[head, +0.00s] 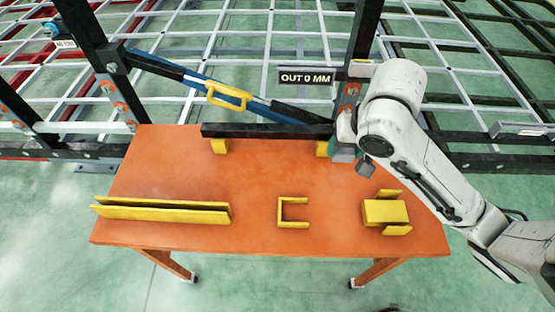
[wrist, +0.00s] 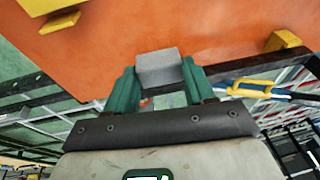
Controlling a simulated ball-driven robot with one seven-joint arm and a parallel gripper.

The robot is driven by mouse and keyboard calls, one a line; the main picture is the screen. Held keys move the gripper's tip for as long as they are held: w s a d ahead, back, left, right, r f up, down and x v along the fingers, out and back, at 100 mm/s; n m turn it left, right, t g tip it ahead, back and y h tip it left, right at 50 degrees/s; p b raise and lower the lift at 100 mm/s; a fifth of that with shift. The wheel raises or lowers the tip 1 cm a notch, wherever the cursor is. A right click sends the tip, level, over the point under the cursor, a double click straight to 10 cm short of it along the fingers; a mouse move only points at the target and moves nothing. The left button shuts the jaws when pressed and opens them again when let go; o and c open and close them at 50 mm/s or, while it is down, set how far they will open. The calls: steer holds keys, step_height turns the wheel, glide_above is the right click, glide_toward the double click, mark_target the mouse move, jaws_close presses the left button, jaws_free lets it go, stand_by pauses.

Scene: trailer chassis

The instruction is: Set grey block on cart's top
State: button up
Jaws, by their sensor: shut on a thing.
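The grey block (head: 365,167) is a small plain block between the fingers of my gripper (head: 356,159), over the back right part of the cart's orange top (head: 250,185) in the head view. In the wrist view the grey block (wrist: 158,69) sits between the two green fingertips of my gripper (wrist: 159,74), which is shut on it. The orange top (wrist: 140,30) fills the upper part of that view. I cannot tell how high the block is above the top. My arm hides part of the top's back right corner.
A dark bar (head: 265,131) lies along the back edge on yellow blocks. A long yellow channel (head: 160,211), a yellow U-shaped bracket (head: 282,212) and a yellow guided block (head: 385,212) stand along the front. Dark frame posts (head: 362,40) rise behind. The top's middle is clear.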

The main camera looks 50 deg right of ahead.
steer(key=s+d+f+b, duration=0.1)
steer(key=s+d+f, duration=0.1)
steer(key=d, duration=0.1)
steer(key=s+d+f+b, duration=0.1)
steer(key=s+d+f, duration=0.1)
steer(key=d+f, duration=0.1)
steer(key=s+d+f+b, duration=0.1)
steer(key=s+d+f, duration=0.1)
steer(key=d, duration=0.3)
steer(key=shift+s+f+b, duration=0.25)
steer(key=shift+f+b, duration=0.15)
steer(key=shift+f, duration=0.3)
steer(key=shift+s+d+f, duration=0.15)
steer(key=shift+d+f, duration=0.2)
steer(key=shift+f, duration=0.1)
steer(key=shift+s+d+f, duration=0.1)
steer(key=shift+d+f, duration=0.1)
steer(key=shift+f, duration=1.6)
steer(key=shift+f+b, duration=0.15)
steer(key=shift+b, duration=0.15)
steer(key=o, duration=1.1)
